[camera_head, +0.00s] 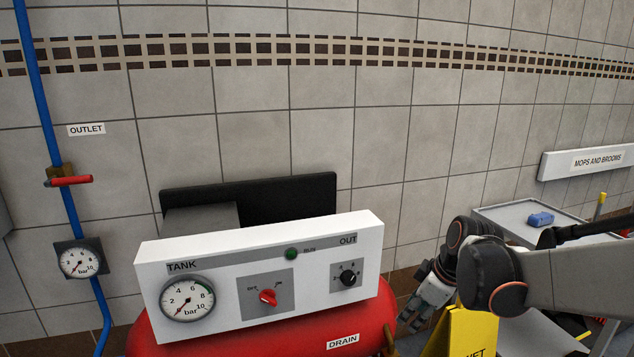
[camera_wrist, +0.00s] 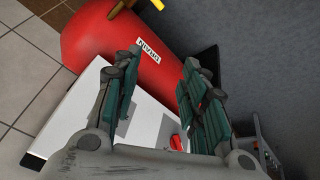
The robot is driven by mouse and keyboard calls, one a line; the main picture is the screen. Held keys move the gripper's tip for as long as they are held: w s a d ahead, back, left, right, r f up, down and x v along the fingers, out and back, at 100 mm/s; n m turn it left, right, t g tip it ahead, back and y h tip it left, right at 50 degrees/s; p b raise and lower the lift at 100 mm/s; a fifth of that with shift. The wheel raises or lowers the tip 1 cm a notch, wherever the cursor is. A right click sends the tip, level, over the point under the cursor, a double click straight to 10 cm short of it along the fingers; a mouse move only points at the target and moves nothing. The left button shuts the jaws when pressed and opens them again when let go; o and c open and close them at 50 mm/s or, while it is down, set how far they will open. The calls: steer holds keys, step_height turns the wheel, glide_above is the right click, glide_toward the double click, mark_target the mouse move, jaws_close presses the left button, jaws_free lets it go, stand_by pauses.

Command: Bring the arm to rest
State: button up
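My arm (camera_head: 560,283) reaches in from the right edge in the head view, bent at dark joints. My gripper (camera_head: 414,318) hangs at its end, pointing down, to the right of the white control panel (camera_head: 221,258) and the red tank (camera_head: 375,325). In the wrist view my gripper (camera_wrist: 163,60) has its two green-padded fingers spread apart with nothing between them. Beyond the fingers lie the red tank (camera_wrist: 95,38) with its DRAIN label, and part of the white panel (camera_wrist: 85,110) with a red knob (camera_wrist: 177,142).
A yellow wet-floor sign (camera_head: 459,335) stands right beside my gripper. A grey cart (camera_head: 497,214) with a blue item (camera_head: 541,219) is behind my arm. A blue pipe (camera_head: 52,125) with a red-handled valve (camera_head: 69,181) and a gauge (camera_head: 80,261) runs down the left wall.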

steer(key=s+r+m+t, duration=0.1)
steer(key=s+r+m, duration=0.1)
steer(key=s, duration=0.5)
steer(key=s+a+r+m+t+h, duration=0.1)
steer(key=s+m, duration=0.4)
steer(key=s, duration=0.2)
steer(key=s+r+m+t+h, duration=0.1)
steer(key=s+r+m, duration=0.1)
steer(key=s, duration=0.4)
steer(key=shift+s+a+r+m, duration=0.3)
steer(key=shift+s+a+m, duration=0.1)
steer(key=shift+m, duration=0.4)
stand_by(0.5)
